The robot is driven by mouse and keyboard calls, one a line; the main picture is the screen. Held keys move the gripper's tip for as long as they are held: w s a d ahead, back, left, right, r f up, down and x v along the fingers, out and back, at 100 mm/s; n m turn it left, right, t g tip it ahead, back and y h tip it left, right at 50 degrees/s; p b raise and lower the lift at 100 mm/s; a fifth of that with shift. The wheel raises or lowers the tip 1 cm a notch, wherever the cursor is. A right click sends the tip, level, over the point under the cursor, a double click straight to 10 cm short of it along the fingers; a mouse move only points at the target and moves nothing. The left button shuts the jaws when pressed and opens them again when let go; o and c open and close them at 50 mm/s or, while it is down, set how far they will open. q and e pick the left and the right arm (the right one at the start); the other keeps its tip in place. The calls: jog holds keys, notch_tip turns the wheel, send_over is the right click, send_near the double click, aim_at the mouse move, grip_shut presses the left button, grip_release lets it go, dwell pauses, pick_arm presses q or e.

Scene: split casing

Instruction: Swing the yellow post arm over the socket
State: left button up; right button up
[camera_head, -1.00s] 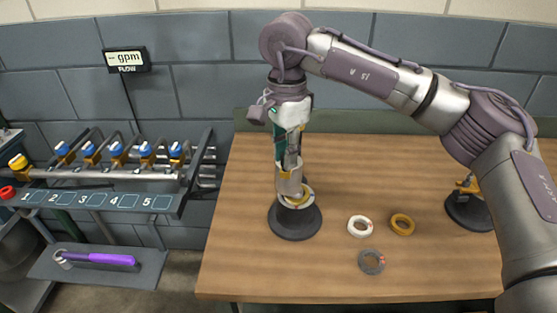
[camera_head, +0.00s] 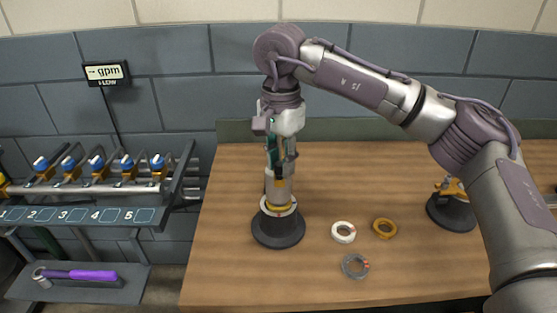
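A dark round base (camera_head: 278,230) stands at the middle left of the table, with a white and yellow ringed seat on top. A grey upright cylinder (camera_head: 280,191) is directly above this seat; whether it touches is unclear. My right gripper (camera_head: 279,172) points down at the cylinder's top. Its fingers overlap the cylinder and a small yellow part, so its grip is unclear. A yellow piece (camera_head: 452,188) sits on another dark base (camera_head: 450,212) at the right, partly hidden by my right arm. I cannot tell which yellow part is the post arm. My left gripper is not in view.
A white ring (camera_head: 343,232), a yellow ring (camera_head: 384,228) and a grey ring (camera_head: 355,266) lie on the wooden table (camera_head: 230,275). A blue-handled valve rack (camera_head: 110,190) and a shelf with a purple-handled tool (camera_head: 80,275) are at the left. The table's front is clear.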

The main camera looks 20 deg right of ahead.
jog(key=shift+o, duration=1.2)
jog(key=shift+d, duration=0.15)
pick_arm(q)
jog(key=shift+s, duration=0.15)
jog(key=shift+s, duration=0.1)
pick_arm(e)
jog(key=shift+r, duration=0.1)
notch_tip(320, 180, up, 12)
jog(key=shift+s, duration=0.1)
